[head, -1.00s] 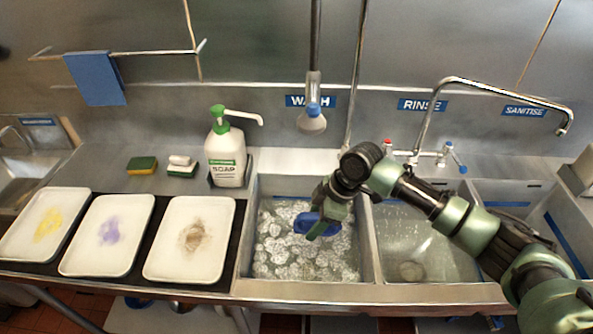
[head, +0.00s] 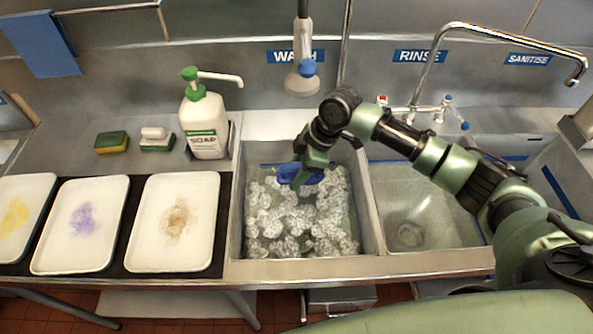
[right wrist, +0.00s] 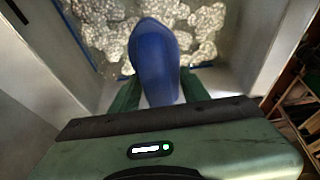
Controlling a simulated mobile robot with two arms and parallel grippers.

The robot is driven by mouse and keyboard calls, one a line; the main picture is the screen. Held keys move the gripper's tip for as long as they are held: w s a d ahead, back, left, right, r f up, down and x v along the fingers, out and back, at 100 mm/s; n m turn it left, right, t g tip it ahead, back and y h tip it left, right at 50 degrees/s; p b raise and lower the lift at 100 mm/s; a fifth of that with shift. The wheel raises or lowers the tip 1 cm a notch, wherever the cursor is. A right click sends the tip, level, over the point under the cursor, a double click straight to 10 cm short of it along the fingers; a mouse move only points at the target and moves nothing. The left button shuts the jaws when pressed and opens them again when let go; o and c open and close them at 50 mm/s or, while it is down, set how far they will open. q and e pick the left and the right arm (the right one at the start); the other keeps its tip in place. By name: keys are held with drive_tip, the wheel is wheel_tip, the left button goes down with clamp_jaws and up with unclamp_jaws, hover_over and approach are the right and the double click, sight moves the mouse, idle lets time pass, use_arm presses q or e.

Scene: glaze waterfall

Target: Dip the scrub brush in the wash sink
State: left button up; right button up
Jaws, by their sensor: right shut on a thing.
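The wash sink (head: 236,245) is the left basin under the WASH label and holds water covered with clumps of suds. My right gripper (head: 305,172) is over the back middle part of this sink, pointing down. It is shut on the blue scrub brush (head: 290,172). In the right wrist view the blue brush (right wrist: 155,55) sticks out between the two green fingers, with suds beyond it. Its bristles are hidden, and I cannot tell whether they touch the suds. My left gripper is not in view.
A soap pump bottle (head: 204,125) stands left of the sink, beside a yellow-green sponge (head: 111,142) and a white-topped one (head: 156,140). Stained white trays (head: 145,258) lie on a black mat at left. A spray head (head: 302,80) hangs behind. The rinse sink (head: 440,225) is right.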

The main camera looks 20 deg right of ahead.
wheel_tip(320, 180, down, 4)
drive_tip(key=b, duration=0.2)
drive_tip(key=shift+r+b, duration=0.15)
drive_tip(key=shift+b, duration=0.25)
drive_tip(key=shift+f, duration=0.35)
wheel_tip(320, 180, down, 14)
drive_tip(key=b, duration=0.7)
drive_tip(key=shift+r, duration=0.25)
drive_tip(key=shift+r, duration=0.1)
wheel_tip(320, 180, up, 20)
drive_tip(key=p, duration=1.8)
drive_tip(key=shift+r, duration=0.15)
